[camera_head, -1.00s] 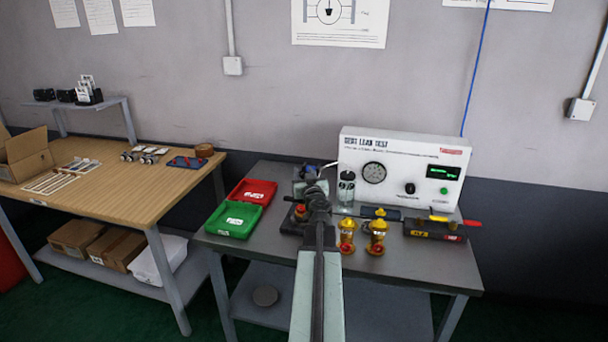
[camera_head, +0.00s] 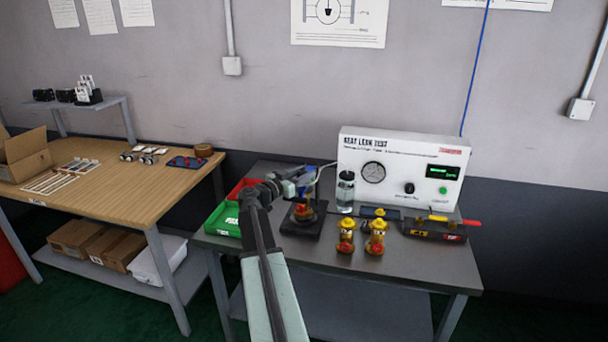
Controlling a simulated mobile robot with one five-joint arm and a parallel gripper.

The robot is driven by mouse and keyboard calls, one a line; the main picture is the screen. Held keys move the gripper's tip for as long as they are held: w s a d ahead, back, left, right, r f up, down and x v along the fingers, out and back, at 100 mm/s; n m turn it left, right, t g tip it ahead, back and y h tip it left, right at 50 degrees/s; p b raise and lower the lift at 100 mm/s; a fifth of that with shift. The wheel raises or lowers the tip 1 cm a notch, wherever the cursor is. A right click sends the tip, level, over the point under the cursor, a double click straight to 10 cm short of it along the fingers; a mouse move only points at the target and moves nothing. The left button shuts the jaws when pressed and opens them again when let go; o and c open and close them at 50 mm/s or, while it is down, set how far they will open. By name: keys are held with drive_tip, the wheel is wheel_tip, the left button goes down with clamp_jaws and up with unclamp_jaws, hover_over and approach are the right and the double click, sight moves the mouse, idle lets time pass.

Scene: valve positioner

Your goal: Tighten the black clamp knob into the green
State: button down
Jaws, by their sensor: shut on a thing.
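My gripper (camera_head: 305,186) is at the top of the black test stand (camera_head: 312,228), at the table's back left of centre. My arm reaches it from the lower left. The gripper looks shut on the black clamp knob, but the knob is too small and covered to make out. A brass and red valve (camera_head: 303,212) sits in the stand just below the gripper. The seat leak test panel (camera_head: 405,150) behind has a round gauge (camera_head: 373,172) and a green-lit display (camera_head: 442,172). The gauge needle and any green band are too small to read.
A red tray (camera_head: 243,187) and a green tray (camera_head: 222,220) are at the left, partly behind my arm. A clear bottle (camera_head: 345,192) stands just right of the stand. Two yellow-capped brass valves (camera_head: 346,237) stand in front. A dark tool block (camera_head: 435,232) is at the right.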

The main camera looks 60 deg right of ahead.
drive_tip(key=m+g+y, duration=0.1)
drive_tip(key=m+g, duration=0.1)
drive_tip(key=m+g+y, duration=0.1)
drive_tip(key=g, duration=0.2)
drive_tip(key=m+g+y, duration=0.1)
drive_tip(key=m+g, duration=0.1)
drive_tip(key=g, duration=0.1)
drive_tip(key=shift+w+d+m+y, duration=0.15)
drive_tip(key=shift+w+m+y, duration=0.15)
drive_tip(key=shift+s+m+g+y, duration=0.2)
drive_tip(key=shift+m+g+y, duration=1.8)
drive_tip(key=shift+y, duration=0.4)
drive_tip(key=c, duration=0.9)
unclamp_jaws()
drive_tip(key=v, duration=0.8)
drive_tip(key=shift+s, duration=0.1)
